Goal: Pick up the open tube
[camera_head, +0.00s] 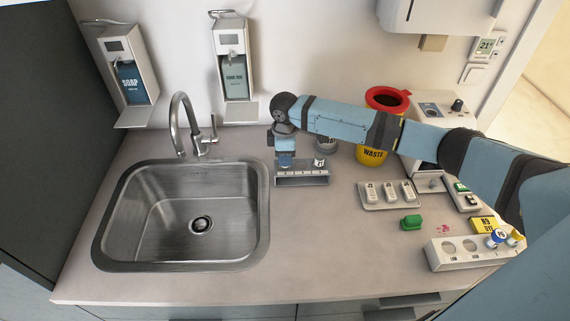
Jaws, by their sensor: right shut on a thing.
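My right arm reaches across from the right, and its gripper (286,158) points down at the left end of a small grey rack (302,180) beside the sink. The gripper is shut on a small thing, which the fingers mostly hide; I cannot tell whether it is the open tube. A tube with a white top (319,162) stands in the rack just right of the gripper. A white holder (450,260) at the right front carries a blue-topped tube (495,238) and a yellow-topped tube (514,238). My left gripper is not in view.
A steel sink (128,250) with a tap (178,125) fills the left. A yellow waste bin (371,157) with a red rim stands behind my arm. The front middle counter is clear.

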